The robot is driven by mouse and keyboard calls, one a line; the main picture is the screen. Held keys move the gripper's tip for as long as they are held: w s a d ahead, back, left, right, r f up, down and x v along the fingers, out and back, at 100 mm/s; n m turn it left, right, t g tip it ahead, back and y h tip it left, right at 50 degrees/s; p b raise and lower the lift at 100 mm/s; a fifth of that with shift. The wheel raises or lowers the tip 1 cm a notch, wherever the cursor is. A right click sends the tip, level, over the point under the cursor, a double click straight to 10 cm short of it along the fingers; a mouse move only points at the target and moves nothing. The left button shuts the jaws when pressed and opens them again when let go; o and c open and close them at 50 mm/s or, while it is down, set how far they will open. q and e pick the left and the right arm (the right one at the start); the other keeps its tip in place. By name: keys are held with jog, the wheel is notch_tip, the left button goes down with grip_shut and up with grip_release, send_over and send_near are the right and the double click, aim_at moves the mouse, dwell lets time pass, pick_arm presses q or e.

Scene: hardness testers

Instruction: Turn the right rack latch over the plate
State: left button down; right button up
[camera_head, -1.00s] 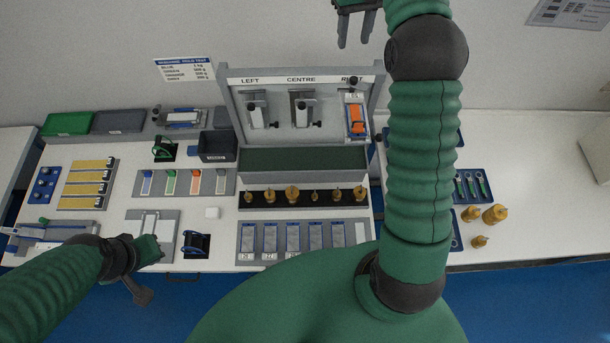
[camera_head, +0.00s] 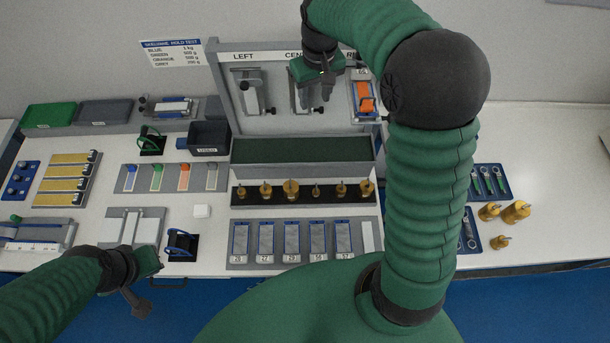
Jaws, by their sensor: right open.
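The rack (camera_head: 290,128) stands upright at the back, with stations labelled left, centre and right. The right latch near the top of that station is hidden behind my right arm. My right gripper (camera_head: 315,100) is open, pointing down in front of the centre station and covering most of its fixture. It is left of the orange block and apart from it. My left gripper (camera_head: 148,268) is low at the left by the table's front edge; its fingers are unclear.
The left fixture (camera_head: 251,92) hangs on the rack. A green-lined trough (camera_head: 300,158) and a row of brass weights (camera_head: 291,188) lie below it. Several labelled plates (camera_head: 291,240) lie in front. A dark bin (camera_head: 209,138) stands left. Brass weights (camera_head: 515,211) stand right of my arm.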

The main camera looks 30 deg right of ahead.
jog(key=s+a+f+b, duration=0.4)
jog(key=f, duration=0.4)
jog(key=s+a+f+t+b, duration=0.1)
jog(key=s+a+f+b, duration=0.3)
jog(key=f, duration=0.4)
jog(key=shift+s+n+b, duration=0.4)
jog(key=shift+s+b, duration=0.05)
jog(key=shift+b, duration=0.1)
